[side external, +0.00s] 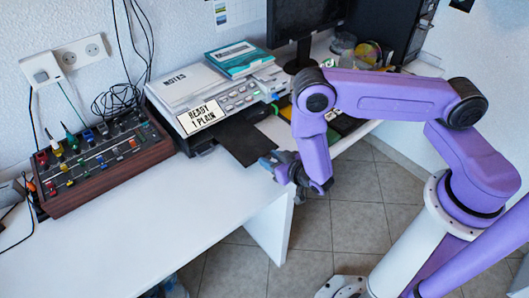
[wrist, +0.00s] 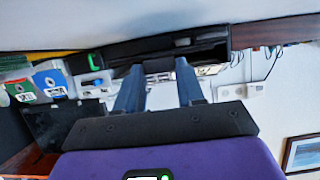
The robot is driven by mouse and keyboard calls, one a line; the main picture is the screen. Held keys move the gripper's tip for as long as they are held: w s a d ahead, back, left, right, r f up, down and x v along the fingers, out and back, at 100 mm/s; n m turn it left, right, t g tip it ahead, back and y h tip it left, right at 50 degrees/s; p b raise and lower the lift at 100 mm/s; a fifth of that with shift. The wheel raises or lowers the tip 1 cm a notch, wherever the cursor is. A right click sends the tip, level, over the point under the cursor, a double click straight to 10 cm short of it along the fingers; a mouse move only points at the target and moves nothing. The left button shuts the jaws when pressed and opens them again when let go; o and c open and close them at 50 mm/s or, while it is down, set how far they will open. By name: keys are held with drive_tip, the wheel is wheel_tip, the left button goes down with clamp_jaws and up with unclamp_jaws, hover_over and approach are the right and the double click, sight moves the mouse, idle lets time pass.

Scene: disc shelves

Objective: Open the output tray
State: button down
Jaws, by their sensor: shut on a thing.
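The printer (side external: 218,84) is a grey-white machine on the white desk, with a small "READY 1 PLAIN" panel (side external: 200,116) on its front. Its black output tray (side external: 245,140) sticks out from the front toward the desk's edge. My gripper (side external: 270,162) is at the tray's outer end, shut on it. The contact is small and partly hidden in the side view. In the wrist view the two fingers of my gripper (wrist: 160,68) reach up to the dark tray front (wrist: 205,46).
A wood-sided mixer (side external: 100,160) with coloured knobs stands left of the printer. A monitor (side external: 305,25) and a black computer case (side external: 385,30) stand behind at right. A teal book (side external: 238,58) lies on the printer. The desk's front left (side external: 150,235) is clear.

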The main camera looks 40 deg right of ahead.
drive_tip(key=shift+s, duration=0.2)
drive_tip(key=c, duration=0.7)
unclamp_jaws()
drive_tip(key=shift+v, duration=8.7)
